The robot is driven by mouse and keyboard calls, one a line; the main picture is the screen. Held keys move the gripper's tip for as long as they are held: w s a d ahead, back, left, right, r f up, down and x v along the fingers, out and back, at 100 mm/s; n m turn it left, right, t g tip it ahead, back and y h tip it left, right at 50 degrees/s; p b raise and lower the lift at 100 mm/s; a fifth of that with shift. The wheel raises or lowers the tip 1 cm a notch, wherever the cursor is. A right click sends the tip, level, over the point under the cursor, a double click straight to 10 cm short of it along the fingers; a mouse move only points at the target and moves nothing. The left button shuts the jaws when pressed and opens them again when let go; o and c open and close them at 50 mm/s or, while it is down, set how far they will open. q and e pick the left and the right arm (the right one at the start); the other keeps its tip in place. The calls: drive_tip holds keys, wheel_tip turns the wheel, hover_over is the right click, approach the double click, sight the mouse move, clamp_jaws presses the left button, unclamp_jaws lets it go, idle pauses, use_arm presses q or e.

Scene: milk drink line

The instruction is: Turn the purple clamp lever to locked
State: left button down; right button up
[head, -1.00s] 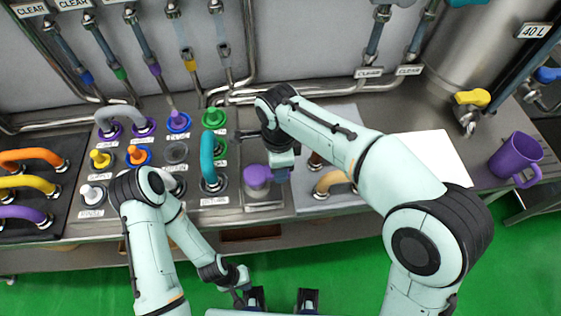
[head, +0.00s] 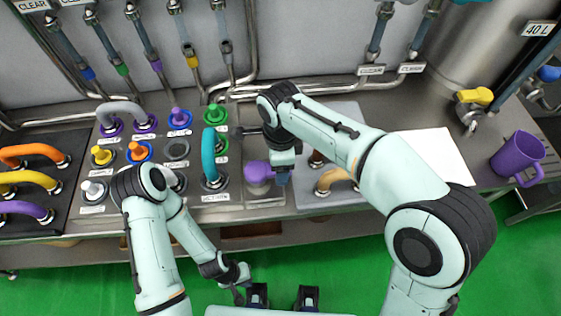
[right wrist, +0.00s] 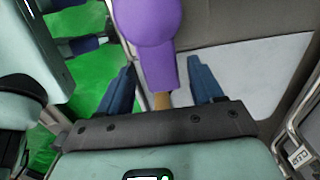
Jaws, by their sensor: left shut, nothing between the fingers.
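The purple clamp lever (head: 257,172) has a round cap and sits on a square plate at the front of the counter, beside the teal hose loop. In the right wrist view the lever (right wrist: 158,68) shows its round cap at the top and its handle pointing toward my gripper. My right gripper (right wrist: 163,80) is open, with one blue finger on each side of the handle and gaps showing between. In the head view it (head: 283,178) is just right of the cap, its fingers partly hidden. My left gripper (head: 240,292) is shut and empty, low in front of the counter.
The teal hose loop (head: 208,155) stands close left of the lever. A tan handle (head: 333,180) lies to the right, near my right arm. A white sheet (head: 428,155) and a purple mug (head: 517,157) are farther right. Coloured plugs and hoses fill the left.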

use_arm(q)
drive_tip(key=w+r+p, duration=0.2)
drive_tip(key=r, duration=0.1)
drive_tip(key=shift+p, duration=0.3)
use_arm(e)
wheel_tip(320, 180, up, 13)
drive_tip(key=shift+r, duration=0.2)
use_arm(q)
drive_tip(key=shift+s, duration=0.1)
